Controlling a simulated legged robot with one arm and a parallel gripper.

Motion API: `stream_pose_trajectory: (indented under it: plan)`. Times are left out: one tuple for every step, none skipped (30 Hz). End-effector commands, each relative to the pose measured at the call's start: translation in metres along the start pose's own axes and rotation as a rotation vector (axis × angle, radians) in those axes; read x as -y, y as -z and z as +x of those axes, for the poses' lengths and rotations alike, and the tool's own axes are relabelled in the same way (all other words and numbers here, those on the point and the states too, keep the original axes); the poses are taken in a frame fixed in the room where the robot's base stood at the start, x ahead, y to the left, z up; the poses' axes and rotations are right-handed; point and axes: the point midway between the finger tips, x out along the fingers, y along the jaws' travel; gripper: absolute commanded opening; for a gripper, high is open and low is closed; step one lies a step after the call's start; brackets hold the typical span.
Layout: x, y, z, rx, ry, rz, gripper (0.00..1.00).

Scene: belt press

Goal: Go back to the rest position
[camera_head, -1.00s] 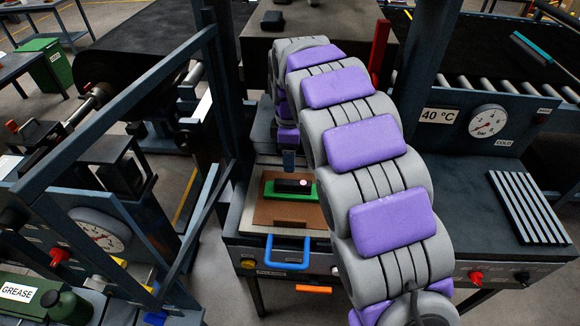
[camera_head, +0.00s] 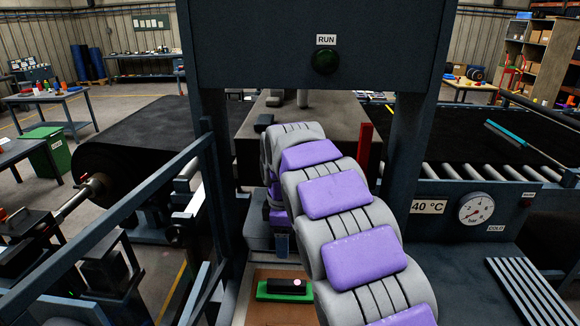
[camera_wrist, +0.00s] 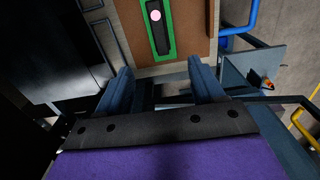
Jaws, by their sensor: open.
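My gripper (camera_wrist: 161,78) shows in the wrist view as two blue fingers standing well apart, with nothing between them. In the head view its end (camera_head: 282,244) is small and dark, low in the picture, partly hidden by my grey and purple arm. Beyond the fingers lies a black block (camera_wrist: 158,38) with a pale pink round spot. It sits in a green frame (camera_wrist: 171,50) on a brown board (camera_wrist: 192,36). In the head view the black block (camera_head: 287,285) and green frame (camera_head: 262,292) are just below the gripper. The gripper appears apart from them.
The press's dark upper beam (camera_head: 270,60) with a RUN lamp (camera_head: 326,61) spans above my arm. Dark posts (camera_head: 405,130) stand on both sides. A gauge (camera_head: 476,209) is at right, slanted blue rails (camera_head: 150,205) at left. A blue handle (camera_wrist: 251,18) is near the board.

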Motion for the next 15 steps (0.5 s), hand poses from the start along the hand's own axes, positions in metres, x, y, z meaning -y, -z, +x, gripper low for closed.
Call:
stream_pose_trajectory:
  plan:
    - [0.004, -0.006, -0.003, 0.002, 0.0, 0.027, 0.67]
    - [0.008, -0.01, -0.004, 0.004, 0.002, 0.048, 0.67]
    - [0.014, -0.018, -0.006, 0.007, 0.007, 0.086, 0.67]
    - [0.02, -0.024, -0.008, 0.009, 0.007, 0.119, 0.67]
    - [0.026, -0.031, -0.012, 0.009, 0.006, 0.156, 0.67]
    - [0.036, -0.042, -0.014, 0.013, 0.011, 0.211, 0.67]
    - [0.044, -0.05, -0.016, 0.015, 0.015, 0.255, 0.67]
    - [0.052, -0.058, -0.019, 0.017, 0.015, 0.298, 0.67]
    - [0.064, -0.068, -0.019, 0.022, 0.023, 0.356, 0.67]
    - [0.073, -0.075, -0.021, 0.025, 0.026, 0.399, 0.67]
    - [0.082, -0.082, -0.023, 0.027, 0.027, 0.441, 0.67]
    - [0.094, -0.091, -0.022, 0.032, 0.035, 0.496, 0.67]
    - [0.103, -0.097, -0.023, 0.034, 0.037, 0.538, 0.67]
    - [0.112, -0.103, -0.024, 0.036, 0.039, 0.579, 0.67]
    - [0.125, -0.11, -0.023, 0.04, 0.045, 0.635, 0.67]
